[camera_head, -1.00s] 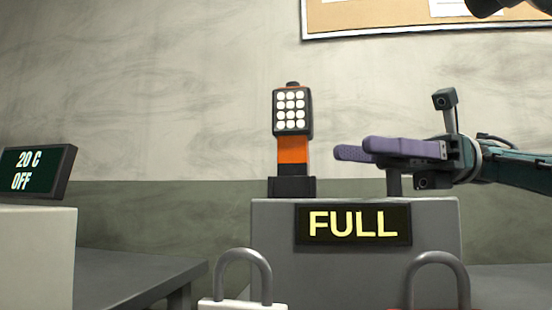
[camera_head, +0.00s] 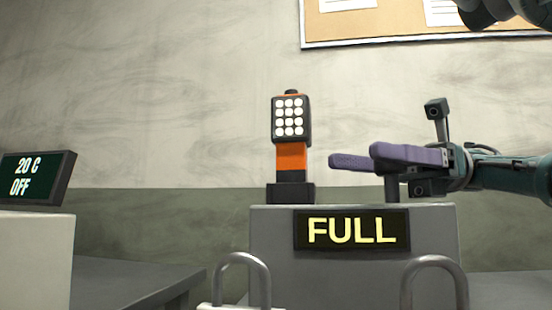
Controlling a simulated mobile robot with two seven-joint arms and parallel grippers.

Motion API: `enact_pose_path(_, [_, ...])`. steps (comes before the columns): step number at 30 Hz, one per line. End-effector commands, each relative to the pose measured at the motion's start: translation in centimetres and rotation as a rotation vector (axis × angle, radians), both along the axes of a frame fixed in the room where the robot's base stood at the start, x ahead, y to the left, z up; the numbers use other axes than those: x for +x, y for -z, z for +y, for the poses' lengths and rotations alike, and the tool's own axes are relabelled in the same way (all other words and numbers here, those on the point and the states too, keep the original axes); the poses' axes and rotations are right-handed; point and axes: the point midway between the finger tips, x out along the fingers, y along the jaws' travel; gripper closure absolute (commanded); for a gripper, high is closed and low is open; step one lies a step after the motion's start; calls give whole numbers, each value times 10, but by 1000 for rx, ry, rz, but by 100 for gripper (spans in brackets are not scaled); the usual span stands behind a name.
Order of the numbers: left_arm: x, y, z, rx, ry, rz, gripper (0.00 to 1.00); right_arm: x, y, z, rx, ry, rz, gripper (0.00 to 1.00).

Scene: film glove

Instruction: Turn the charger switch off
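The charger (camera_head: 350,275) is a grey box with a lit sign (camera_head: 351,230) reading "FULL". An orange and black work lamp (camera_head: 291,155) stands upright on the left of its top, its face of white lights lit. A short grey post (camera_head: 391,190), seemingly the switch lever, rises from the right of the top. My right gripper (camera_head: 362,158) comes in from the right, its purple fingers level and apart in depth, just above the charger's top. The near finger hides the post's upper end; I cannot tell whether they touch. My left gripper is not in view.
Two grey shackle-like loops (camera_head: 243,262) (camera_head: 435,263) stand in front of the charger. A pinboard (camera_head: 400,22) hangs behind.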

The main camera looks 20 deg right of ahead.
Motion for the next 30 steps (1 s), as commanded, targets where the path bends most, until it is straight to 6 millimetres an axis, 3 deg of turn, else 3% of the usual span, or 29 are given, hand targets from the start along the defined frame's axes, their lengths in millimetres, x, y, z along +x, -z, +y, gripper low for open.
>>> enact_pose_path(3, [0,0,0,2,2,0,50,0,0,0,1,0,-1,27])
enact_pose_path(10, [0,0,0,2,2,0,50,0,-2,0,1,1,-2,27])
enact_pose_path(14, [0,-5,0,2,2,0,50,0,-12,0,1,1,-4,27])
enact_pose_path(18, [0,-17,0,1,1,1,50,0,-42,0,2,1,-5,27])
enact_pose_path(24, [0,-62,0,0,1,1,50,0,-101,0,0,2,-1,27])
enact_pose_path(30, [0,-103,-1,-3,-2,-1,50,0,-147,0,1,1,-1,27])
